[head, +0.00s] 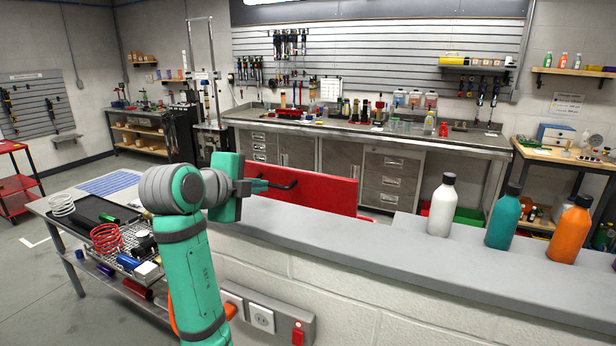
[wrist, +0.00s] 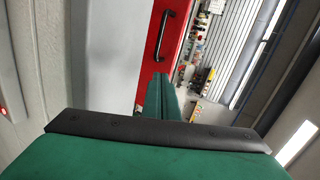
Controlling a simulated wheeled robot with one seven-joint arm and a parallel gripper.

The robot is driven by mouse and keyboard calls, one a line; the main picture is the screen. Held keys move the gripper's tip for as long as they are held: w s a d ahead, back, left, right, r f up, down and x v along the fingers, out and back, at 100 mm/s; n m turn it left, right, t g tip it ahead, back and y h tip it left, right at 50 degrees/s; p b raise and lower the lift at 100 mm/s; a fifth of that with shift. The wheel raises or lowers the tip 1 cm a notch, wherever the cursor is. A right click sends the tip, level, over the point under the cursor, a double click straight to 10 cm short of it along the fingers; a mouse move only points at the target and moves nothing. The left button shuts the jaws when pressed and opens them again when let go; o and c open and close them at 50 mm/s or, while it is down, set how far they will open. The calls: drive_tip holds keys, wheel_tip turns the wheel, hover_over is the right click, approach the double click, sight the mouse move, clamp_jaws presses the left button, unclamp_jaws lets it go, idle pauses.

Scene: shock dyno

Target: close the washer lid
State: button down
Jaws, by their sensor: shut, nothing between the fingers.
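The red washer lid (head: 325,192) stands up behind the grey ledge in the head view, with a dark bar handle on its face. In the wrist view the red lid (wrist: 148,72) runs lengthwise beside a pale surface, and its black handle (wrist: 160,36) is just beyond my fingertips. My gripper (head: 264,186) is at the lid's left part, close to the handle. Its green fingers (wrist: 161,92) are together and empty. I cannot tell whether they touch the lid. The washer body is hidden behind the ledge.
The grey ledge (head: 400,259) crosses the front, with white (head: 441,208), teal (head: 503,219) and orange (head: 570,231) bottles on its right part. A cart (head: 65,222) with springs and parts stands left. A long workbench (head: 345,129) lines the back.

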drive_tip(key=d, duration=0.1)
drive_tip(key=d+m, duration=0.1)
drive_tip(key=d, duration=0.1)
drive_tip(key=shift+s+d+r+h, duration=0.2)
drive_tip(key=shift+d+h, duration=0.1)
drive_tip(key=shift+h, duration=0.1)
drive_tip(key=shift+w+d+f, duration=0.1)
drive_tip(key=shift+w+d, duration=0.15)
drive_tip(key=shift+w, duration=0.05)
approach(307, 176)
wheel_tip(307, 176, down, 2)
drive_tip(key=w, duration=0.1)
drive_tip(key=w+d, duration=0.2)
drive_tip(key=w, duration=0.1)
drive_tip(key=shift+w+d, duration=0.3)
drive_tip(key=shift+w, duration=0.2)
